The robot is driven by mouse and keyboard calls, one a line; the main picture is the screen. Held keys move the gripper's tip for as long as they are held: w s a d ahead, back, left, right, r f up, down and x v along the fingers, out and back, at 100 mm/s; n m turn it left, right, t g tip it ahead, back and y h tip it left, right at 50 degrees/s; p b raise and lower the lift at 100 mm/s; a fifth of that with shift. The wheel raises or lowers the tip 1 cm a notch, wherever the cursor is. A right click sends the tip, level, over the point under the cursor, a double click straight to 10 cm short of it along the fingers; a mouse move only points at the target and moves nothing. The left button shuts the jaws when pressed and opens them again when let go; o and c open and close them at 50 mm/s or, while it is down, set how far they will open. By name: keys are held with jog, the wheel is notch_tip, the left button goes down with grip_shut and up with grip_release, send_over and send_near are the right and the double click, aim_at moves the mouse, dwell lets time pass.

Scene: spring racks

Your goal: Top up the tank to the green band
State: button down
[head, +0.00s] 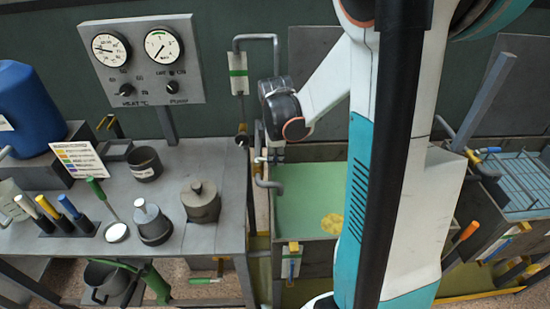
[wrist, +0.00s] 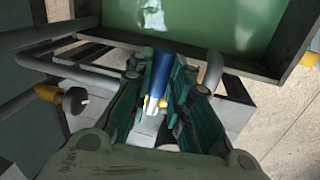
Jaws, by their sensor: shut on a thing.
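The tank (head: 284,237) is an open grey box holding pale green liquid (head: 300,190), with a yellow lump (head: 333,223) in it. The tank also shows at the top of the wrist view (wrist: 110,20). A panel with a green band (head: 238,75) stands on the pipe (head: 257,37) left of my arm. In the wrist view my gripper (wrist: 160,95) is shut on a blue handle (wrist: 161,68) with a pale and yellow end, just outside the tank wall. My arm hides part of the tank in the head view. The liquid's height against the green band cannot be told.
Left is a bench (head: 60,232) with pots, coloured-handled tools and a blue drum (head: 28,105). A gauge panel (head: 140,60) stands behind it. A basin with a wire rack (head: 520,180) is at the right. Grey pipes and a yellow-collared valve (wrist: 75,100) lie close left of my gripper.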

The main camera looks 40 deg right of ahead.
jog(key=shift+w+d+n, duration=0.15)
jog(key=shift+n, duration=0.25)
jog(key=c, duration=1.5)
grip_release()
jog(key=r, duration=0.4)
jog(key=s+a+r, duration=0.1)
jog(key=r, duration=0.3)
jog(key=s+r, duration=0.1)
jog(key=r, duration=0.2)
jog(key=shift+a+r, duration=0.15)
jog(key=shift+r, duration=0.25)
